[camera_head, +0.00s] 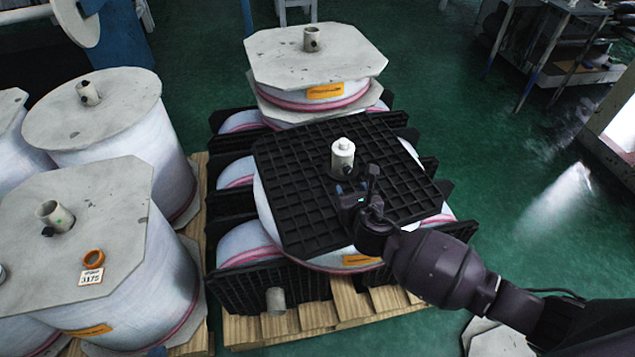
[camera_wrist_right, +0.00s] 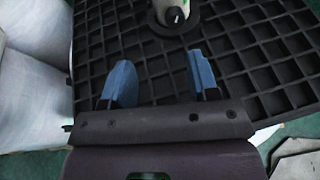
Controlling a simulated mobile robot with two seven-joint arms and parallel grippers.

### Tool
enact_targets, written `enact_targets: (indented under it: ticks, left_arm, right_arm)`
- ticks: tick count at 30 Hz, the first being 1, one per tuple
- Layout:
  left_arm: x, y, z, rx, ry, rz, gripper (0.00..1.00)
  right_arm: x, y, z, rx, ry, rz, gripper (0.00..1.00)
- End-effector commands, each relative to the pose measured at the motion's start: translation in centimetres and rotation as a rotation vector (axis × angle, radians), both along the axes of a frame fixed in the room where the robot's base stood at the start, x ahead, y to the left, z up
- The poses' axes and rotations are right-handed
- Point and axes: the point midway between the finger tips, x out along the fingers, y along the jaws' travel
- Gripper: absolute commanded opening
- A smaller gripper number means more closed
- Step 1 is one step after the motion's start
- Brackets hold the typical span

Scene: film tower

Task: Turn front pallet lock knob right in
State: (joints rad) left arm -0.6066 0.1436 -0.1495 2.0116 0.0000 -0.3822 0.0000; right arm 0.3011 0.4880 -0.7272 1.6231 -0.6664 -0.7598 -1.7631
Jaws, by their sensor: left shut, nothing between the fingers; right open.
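My right gripper (camera_head: 352,188) is over the pallet on the near side of the knob. Its blue fingers (camera_wrist_right: 160,70) are apart with nothing between them, short of the knob. Only a small dark blue tip of my left gripper (camera_head: 157,351) shows at the bottom edge; most is hidden.
Behind the pallet stands a spool with a grey octagonal top (camera_head: 290,58) and a short tube. Large white spools (camera_head: 110,120) stand on the left, one carrying an orange ring (camera_head: 94,257).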

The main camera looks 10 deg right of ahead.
Motion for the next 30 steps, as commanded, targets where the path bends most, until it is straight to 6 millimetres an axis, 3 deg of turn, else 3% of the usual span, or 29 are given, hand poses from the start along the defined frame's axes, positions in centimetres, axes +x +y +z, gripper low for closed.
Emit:
enact_targets:
  ticks: [6, 11, 24, 30]
  left_arm:
    - [0.6, -0.1, 0.6, 0.001, -0.015, -0.005, 0.00]
    - [1.8, -0.3, 1.0, 0.000, -0.038, -0.012, 0.00]
    - [0.9, -0.4, -1.4, -0.001, -0.002, -0.012, 0.00]
    - [1.2, -0.5, -1.6, -0.001, -0.001, -0.015, 0.00]
  right_arm:
    - [-0.2, -1.6, 0.0, -0.187, 0.037, -0.036, 0.55]
    - [0.4, -1.6, -0.3, -0.209, 0.039, -0.029, 0.55]
    - [6.6, -2.2, -3.3, -0.207, 0.042, -0.028, 0.55]
    - [8.8, -2.4, -4.1, -0.207, 0.041, -0.027, 0.55]
